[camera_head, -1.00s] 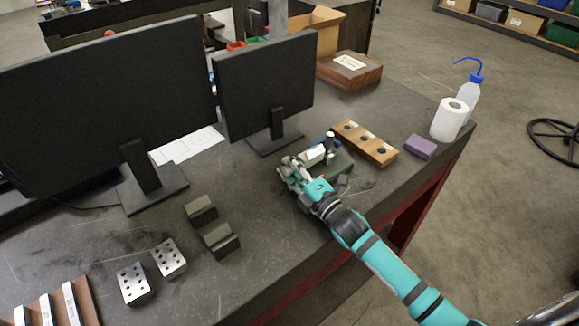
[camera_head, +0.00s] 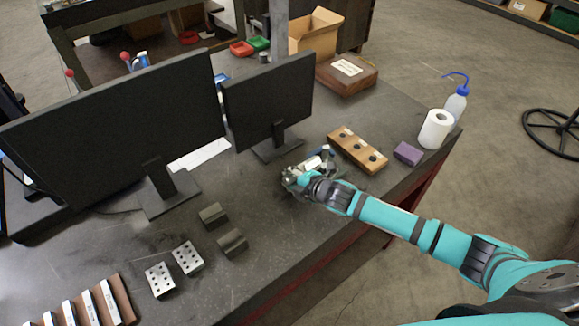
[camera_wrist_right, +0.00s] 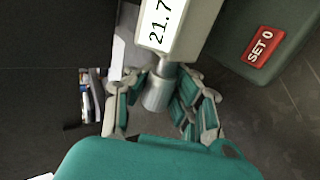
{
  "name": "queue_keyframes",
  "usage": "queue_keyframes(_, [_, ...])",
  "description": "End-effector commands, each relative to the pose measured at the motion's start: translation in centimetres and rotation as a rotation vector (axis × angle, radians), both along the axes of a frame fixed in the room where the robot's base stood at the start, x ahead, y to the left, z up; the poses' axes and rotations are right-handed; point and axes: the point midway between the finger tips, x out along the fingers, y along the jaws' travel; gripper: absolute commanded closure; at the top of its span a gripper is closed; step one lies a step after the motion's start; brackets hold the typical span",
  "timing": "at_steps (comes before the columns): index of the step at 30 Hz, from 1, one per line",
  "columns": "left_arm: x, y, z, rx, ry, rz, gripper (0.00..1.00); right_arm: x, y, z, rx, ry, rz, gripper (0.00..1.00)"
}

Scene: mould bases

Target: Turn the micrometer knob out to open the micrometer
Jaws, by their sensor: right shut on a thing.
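The micrometer is a pale body with a white face reading "21.7" (camera_wrist_right: 162,22) in the right wrist view; it also shows in the head view (camera_head: 314,163). Its silver knob (camera_wrist_right: 158,92) points toward my wrist. My right gripper (camera_wrist_right: 160,104) is shut around the knob, with fingers on both sides of it. In the head view my right gripper (camera_head: 293,179) covers the knob end. A dark green block (camera_wrist_right: 275,22) with a red "SET 0" label stands beside the micrometer. My left gripper is not in view.
A wooden block with dark round inserts (camera_head: 349,151) lies just beyond the micrometer. A purple block (camera_head: 408,153), a paper roll (camera_head: 435,130) and a wash bottle (camera_head: 456,104) stand to the right. Two monitors (camera_head: 268,92) stand behind. Dark V-blocks (camera_head: 233,243) lie front left.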

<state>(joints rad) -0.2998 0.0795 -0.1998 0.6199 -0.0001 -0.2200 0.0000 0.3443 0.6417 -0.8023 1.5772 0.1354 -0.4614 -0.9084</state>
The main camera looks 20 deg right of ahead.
Motion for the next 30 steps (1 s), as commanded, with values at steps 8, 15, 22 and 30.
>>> queue_keyframes(8, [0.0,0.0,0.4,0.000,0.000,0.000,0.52,0.2,-0.2,0.1,-0.094,0.246,-0.002,1.00])
queue_keyframes(15, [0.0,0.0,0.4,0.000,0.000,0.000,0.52,0.2,0.0,0.1,-0.169,0.460,-0.002,1.00])
queue_keyframes(22, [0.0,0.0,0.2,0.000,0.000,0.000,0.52,0.2,0.1,0.1,-0.239,0.666,-0.001,1.00])
queue_keyframes(30, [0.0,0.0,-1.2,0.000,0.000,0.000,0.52,0.2,0.2,-0.1,-0.323,0.904,-0.001,1.00])
